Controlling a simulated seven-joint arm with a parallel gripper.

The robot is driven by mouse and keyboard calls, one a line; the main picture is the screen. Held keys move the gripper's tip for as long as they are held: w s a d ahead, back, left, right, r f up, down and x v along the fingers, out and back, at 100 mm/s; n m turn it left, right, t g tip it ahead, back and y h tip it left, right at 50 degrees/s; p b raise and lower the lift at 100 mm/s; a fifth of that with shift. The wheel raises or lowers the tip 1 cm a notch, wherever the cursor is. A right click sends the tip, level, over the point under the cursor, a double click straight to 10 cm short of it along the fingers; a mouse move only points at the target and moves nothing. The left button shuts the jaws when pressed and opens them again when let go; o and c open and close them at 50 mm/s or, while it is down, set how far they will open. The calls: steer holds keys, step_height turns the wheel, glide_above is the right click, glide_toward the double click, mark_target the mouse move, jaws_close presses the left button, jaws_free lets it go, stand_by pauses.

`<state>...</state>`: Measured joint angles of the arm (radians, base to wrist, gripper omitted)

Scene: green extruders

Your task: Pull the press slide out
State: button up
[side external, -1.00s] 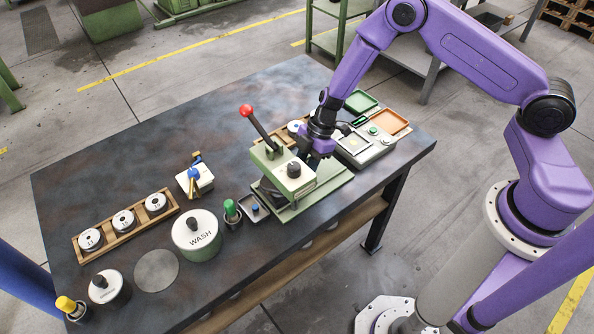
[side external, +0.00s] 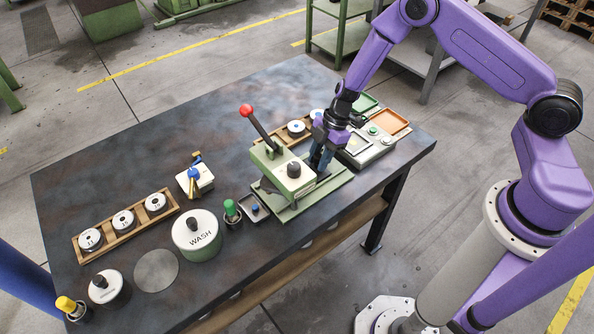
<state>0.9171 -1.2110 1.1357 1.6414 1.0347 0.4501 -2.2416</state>
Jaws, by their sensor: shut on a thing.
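The green press (side external: 283,176) stands on the dark table, with a lever (side external: 260,131) that ends in a red ball and leans up to the left. Its base plate and rails (side external: 325,191) reach out to the right of the press body. My gripper (side external: 318,167) points down just right of the press body, over the rails. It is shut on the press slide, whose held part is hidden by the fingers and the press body.
A grey device (side external: 372,144) with a green knob stands close right of my gripper. Green and orange trays (side external: 390,121) lie behind it. A wooden rack (side external: 297,129) is behind the press. A small tray (side external: 254,208), a green-capped bottle (side external: 231,210) and the WASH pot (side external: 197,236) stand left.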

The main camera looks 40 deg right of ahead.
steer(key=shift+s+d+f, duration=0.1)
steer(key=shift+d, duration=1.15)
steer(key=shift+d+f, duration=0.1)
steer(key=shift+d, duration=1.15)
steer(key=o, duration=0.7)
steer(key=shift+s+a, duration=0.15)
steer(key=shift+r, duration=0.1)
steer(key=shift+w+r, duration=0.15)
steer(key=shift+r, duration=0.65)
steer(key=shift+w+r, duration=0.1)
steer(key=shift+r, duration=3.4)
